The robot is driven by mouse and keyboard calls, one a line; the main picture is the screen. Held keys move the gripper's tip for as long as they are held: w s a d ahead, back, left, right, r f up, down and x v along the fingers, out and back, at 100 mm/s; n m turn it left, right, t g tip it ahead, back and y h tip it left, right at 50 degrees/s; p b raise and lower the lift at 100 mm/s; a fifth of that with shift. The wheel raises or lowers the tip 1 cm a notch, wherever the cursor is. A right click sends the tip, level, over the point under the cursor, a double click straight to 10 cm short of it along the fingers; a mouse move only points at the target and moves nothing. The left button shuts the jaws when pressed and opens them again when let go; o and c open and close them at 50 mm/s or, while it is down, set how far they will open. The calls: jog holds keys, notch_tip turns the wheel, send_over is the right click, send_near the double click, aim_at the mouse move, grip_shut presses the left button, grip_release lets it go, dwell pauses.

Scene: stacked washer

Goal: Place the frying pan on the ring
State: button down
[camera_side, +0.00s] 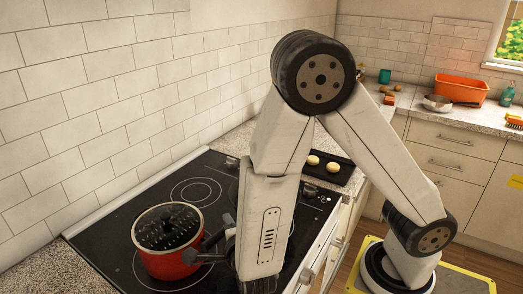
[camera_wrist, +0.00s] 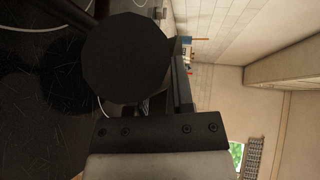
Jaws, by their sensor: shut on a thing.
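The red pan (camera_side: 168,262), deep-sided with a pale rim and a dark speckled inside, is at the left of the black hob in the side view. It looks upright. It is over or on a ring (camera_side: 139,275) whose outline shows around its lower left; I cannot tell whether its base touches the glass. My gripper (camera_side: 214,244) is at the pan's right side, shut on its dark handle (camera_side: 199,258). My forearm partly hides the grip. In the wrist view a dark round shape fills the middle, and the grip is too dark to make out.
Another ring (camera_side: 195,192) lies bare farther back on the hob (camera_side: 110,235). A tiled wall runs along the left. A dark tray (camera_side: 334,172) with pale round pieces lies beyond my arm. A metal pan (camera_side: 437,104) and an orange tub (camera_side: 461,91) stand on the far counter.

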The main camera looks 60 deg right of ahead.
jog(key=shift+f, duration=3.6)
jog(key=shift+c, duration=2)
grip_release()
jog(key=shift+v, duration=3.9)
